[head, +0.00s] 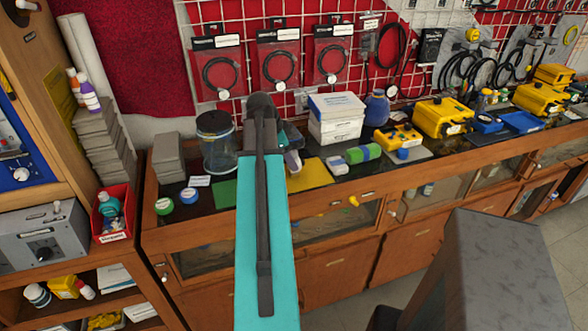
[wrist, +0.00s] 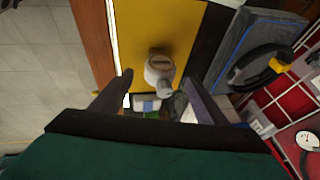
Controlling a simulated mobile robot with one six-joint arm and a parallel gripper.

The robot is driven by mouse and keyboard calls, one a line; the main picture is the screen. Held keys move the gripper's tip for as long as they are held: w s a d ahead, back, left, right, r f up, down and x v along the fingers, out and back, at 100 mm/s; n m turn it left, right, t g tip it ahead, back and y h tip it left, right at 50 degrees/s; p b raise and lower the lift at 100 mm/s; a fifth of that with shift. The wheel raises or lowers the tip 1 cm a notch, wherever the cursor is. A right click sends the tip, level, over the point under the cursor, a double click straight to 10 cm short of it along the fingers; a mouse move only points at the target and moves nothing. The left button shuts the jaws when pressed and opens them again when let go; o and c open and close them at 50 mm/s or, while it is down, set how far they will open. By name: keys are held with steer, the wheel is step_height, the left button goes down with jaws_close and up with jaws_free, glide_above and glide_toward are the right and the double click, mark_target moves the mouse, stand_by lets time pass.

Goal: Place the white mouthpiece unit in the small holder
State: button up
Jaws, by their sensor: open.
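The white mouthpiece unit (wrist: 160,72) is on the yellow mat (wrist: 150,22) in the wrist view, with a rounded body and a short stub toward the lower right. My gripper (wrist: 158,80) is open, a finger on either side of the unit in the picture. I see no contact, and cannot tell how far the fingertips are above the mat. In the head view my arm hides most of my gripper and this part of the counter. A pale piece (head: 293,163) shows just right of the arm; it may be the unit. I cannot pick out the small holder.
A grey-blue case with a black hose (wrist: 245,55) lies beside the mat. In the head view, a glass jar (head: 217,150) stands left of my arm, white boxes (head: 336,118) and yellow cases (head: 443,117) right. A wire grid with hanging packets (head: 279,65) rises behind.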

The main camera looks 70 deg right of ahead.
steer(key=shift+f, duration=0.1)
steer(key=shift+p+x, duration=1.1)
steer(key=shift+x, duration=1.35)
steer(key=c, duration=1.4)
